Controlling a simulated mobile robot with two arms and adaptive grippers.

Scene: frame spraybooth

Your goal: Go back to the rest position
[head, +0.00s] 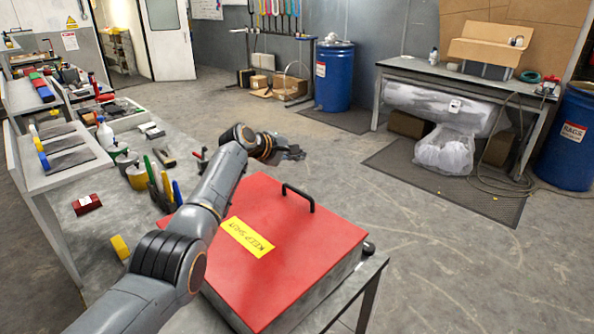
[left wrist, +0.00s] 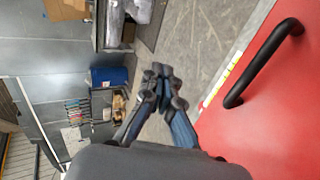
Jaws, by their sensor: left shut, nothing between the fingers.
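My left arm reaches in from the bottom of the head view, over a workbench. My left gripper (head: 294,154) is above and beyond the far edge of a red box lid, shut and empty. It also shows shut in the left wrist view (left wrist: 162,75). The red lid (head: 300,240) is closed flat on its metal box and carries a yellow "KEEP SHUT" label (head: 248,237). Its black handle (head: 299,194) stands near the far side, apart from the gripper. The handle also shows in the left wrist view (left wrist: 262,62). My right gripper is not in view.
Left of my arm, the bench (head: 95,225) holds pots of tools, a red block (head: 87,204) and a yellow block (head: 120,247). Blue drums (head: 333,78) and a grey table (head: 460,75) stand beyond. The floor (head: 420,225) to the right is open.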

